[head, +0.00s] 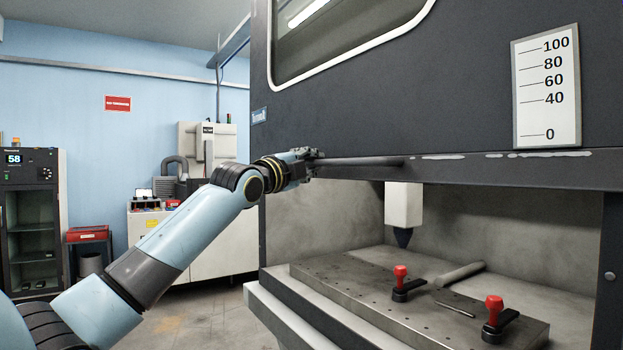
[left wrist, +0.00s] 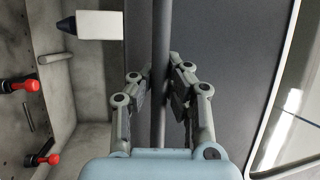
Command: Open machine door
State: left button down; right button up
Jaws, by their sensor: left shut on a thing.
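The machine door (head: 460,80) is a dark panel with a window, raised so that the chamber below it is open to view. A dark horizontal handle bar (head: 365,161) runs along its lower part. My left gripper (head: 312,157) is shut on the handle bar near its left end. In the left wrist view, the bar (left wrist: 161,30) passes between the two fingers of my left gripper (left wrist: 160,80). My right gripper is in neither view.
A scale plate (head: 547,88) marked 0 to 100 is at the right. Inside the chamber, a white tool head (head: 403,205) hangs above a metal plate (head: 340,278) with red-knobbed clamps (head: 401,275). A dark cabinet (head: 32,215) stands far left.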

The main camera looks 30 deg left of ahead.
pick_arm(q)
notch_tip(320, 180, up, 11)
jog(key=p, duration=0.6)
jog(key=shift+r, duration=0.1)
jog(key=c, duration=1.3)
grip_release()
jog(key=shift+s, duration=0.25)
jog(key=shift+w, duration=0.1)
jog(key=s, duration=0.4)
jog(key=s+f, duration=0.1)
jog(key=s, duration=0.3)
jog(key=s+f, duration=0.1)
jog(key=s, duration=0.2)
jog(key=shift+s+f, duration=0.15)
jog(key=shift+s, duration=0.25)
